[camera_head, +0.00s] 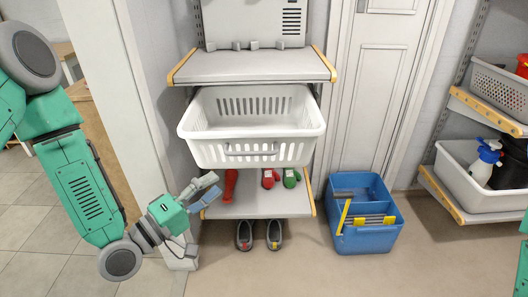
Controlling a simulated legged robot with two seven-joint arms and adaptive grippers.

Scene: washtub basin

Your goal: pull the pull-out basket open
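The white pull-out basket (208,150) hangs between two grey shelves in the middle of the view. Its slotted front stands out past the shelf above, and its empty inside shows from above. A grey bar handle (251,152) runs across the middle of its front. My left gripper (216,183) is below and left of the basket's front, apart from the basket and the handle. Its two grey-blue fingers are spread with a gap between them, and nothing shows in them. My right gripper is out of view; only green parts of my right arm show at the right edge.
A white post (115,90) rises at left; a side rack (455,185) is at right. Floor in front is clear.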

